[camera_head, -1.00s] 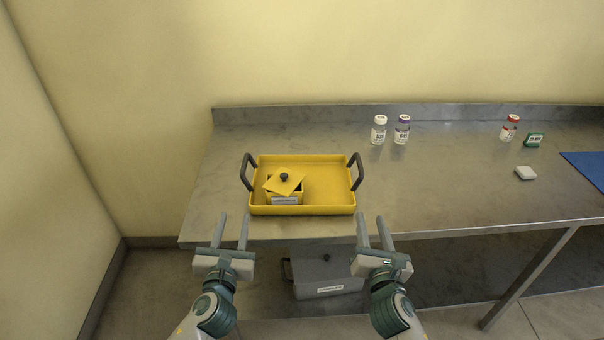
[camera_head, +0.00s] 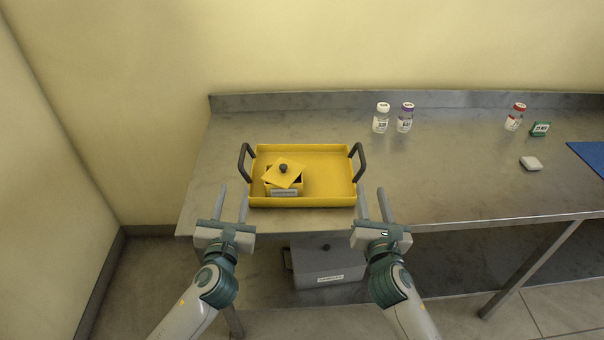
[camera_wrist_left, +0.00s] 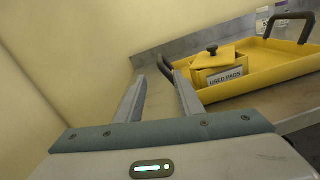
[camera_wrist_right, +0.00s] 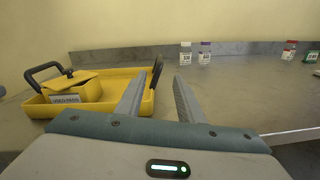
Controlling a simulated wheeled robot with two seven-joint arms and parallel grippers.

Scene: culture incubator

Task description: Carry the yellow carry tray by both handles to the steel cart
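The yellow carry tray (camera_head: 325,172) sits on the steel bench near its front left, with a dark handle at each side. A small yellow box (camera_head: 283,180) with a tilted, black-knobbed lid stands inside it; its label reads "USED PADS" in the left wrist view (camera_wrist_left: 222,76). My left gripper (camera_head: 233,190) is open and empty, just in front of the left handle (camera_head: 244,164). My right gripper (camera_head: 373,190) is open and empty, just in front of the right handle (camera_head: 358,162). Neither gripper visibly touches the tray.
Two vials, white-capped (camera_head: 381,118) and purple-capped (camera_head: 405,118), stand right of the tray. A red-capped vial (camera_head: 515,117), green box (camera_head: 540,129), white block (camera_head: 531,163) and blue mat (camera_head: 592,158) lie further right. A grey lidded box (camera_head: 325,265) is under the bench. I see no cart.

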